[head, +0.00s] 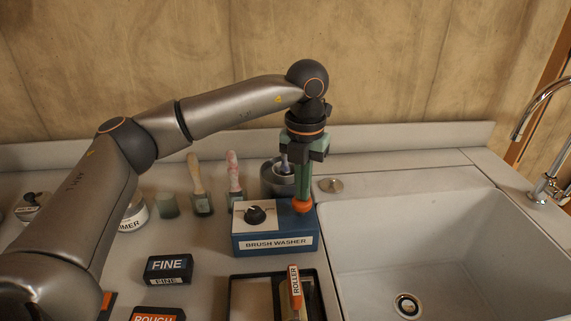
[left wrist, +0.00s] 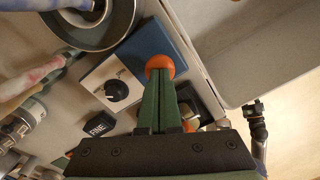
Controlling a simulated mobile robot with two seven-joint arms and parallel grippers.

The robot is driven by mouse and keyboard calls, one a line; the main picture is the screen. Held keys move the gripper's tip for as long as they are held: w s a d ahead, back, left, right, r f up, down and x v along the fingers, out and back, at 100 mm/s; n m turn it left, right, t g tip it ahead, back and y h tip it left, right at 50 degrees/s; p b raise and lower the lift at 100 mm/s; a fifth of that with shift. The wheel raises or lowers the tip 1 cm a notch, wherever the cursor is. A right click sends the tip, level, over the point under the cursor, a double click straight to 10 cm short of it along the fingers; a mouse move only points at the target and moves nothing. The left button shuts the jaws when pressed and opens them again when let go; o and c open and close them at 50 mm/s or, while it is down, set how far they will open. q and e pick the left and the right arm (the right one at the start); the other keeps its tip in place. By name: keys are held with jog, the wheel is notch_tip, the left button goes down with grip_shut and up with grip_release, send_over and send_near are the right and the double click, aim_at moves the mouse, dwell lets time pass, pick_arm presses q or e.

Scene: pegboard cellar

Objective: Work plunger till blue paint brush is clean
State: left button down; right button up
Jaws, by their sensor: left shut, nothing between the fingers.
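The brush washer (head: 275,243) is a blue box with a white panel, a black dial and a grey round pot (head: 270,181) at its back. Its plunger seems to be the orange ball knob (head: 302,206) at the right end, also in the left wrist view (left wrist: 160,66). My left gripper (head: 302,196) points down with green fingers shut and empty. Its tips are at the top of the knob, touching or nearly so. A bluish-lilac handle (head: 284,163), likely the blue brush, stands in the pot; it also shows in the left wrist view (left wrist: 45,4). Its bristles are hidden. My right gripper is out of view.
A pink-stained brush (head: 234,178) and a wooden-handled brush (head: 196,180) stand left of the washer. A black FINE block (head: 168,269) and a roller (head: 295,285) in a tray are in front.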

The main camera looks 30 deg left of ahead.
pick_arm(q)
jog(key=shift+f+b, duration=0.5)
jog(key=shift+f, duration=0.45)
jog(key=shift+r+p, duration=1.5)
jog(key=shift+r, duration=0.35)
jog(key=shift+f, duration=0.15)
jog(key=shift+f+b, duration=1.25)
jog(key=shift+f, duration=0.5)
jog(key=shift+r, duration=0.2)
jog(key=shift+r+p, duration=1.45)
jog(key=shift+r, duration=0.2)
